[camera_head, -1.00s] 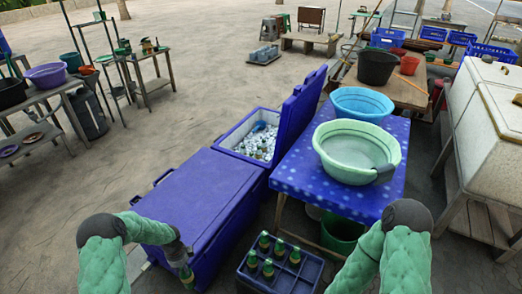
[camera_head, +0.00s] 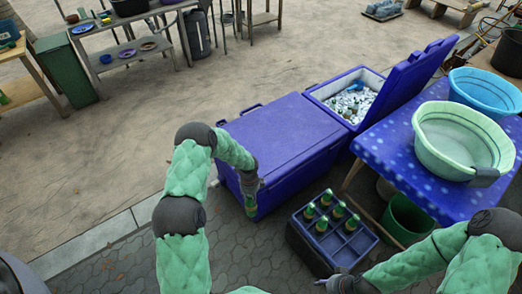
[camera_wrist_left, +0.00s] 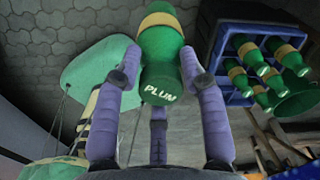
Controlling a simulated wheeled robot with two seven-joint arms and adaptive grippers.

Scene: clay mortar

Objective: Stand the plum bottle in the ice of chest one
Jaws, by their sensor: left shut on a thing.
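My left gripper (camera_head: 250,184) is shut on the green plum bottle (camera_head: 251,204), in front of the closed blue chest (camera_head: 285,135). In the left wrist view the bottle (camera_wrist_left: 161,60) sits between the purple fingers, with part of its label lettering showing. An open blue chest (camera_head: 318,97) stands behind the closed one, its lid raised at the right. White ice (camera_head: 350,103) fills it, with a small blue item in it. No number shows on either chest. My right gripper (camera_head: 342,284) is low at the bottom edge; its fingers are unclear.
A dark blue crate (camera_head: 351,252) with several green bottles stands on the paving right of my left gripper. A blue dotted table (camera_head: 390,165) with two basins borders the open chest. A green bucket (camera_head: 407,218) stands under it. Open ground lies left of the chests.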

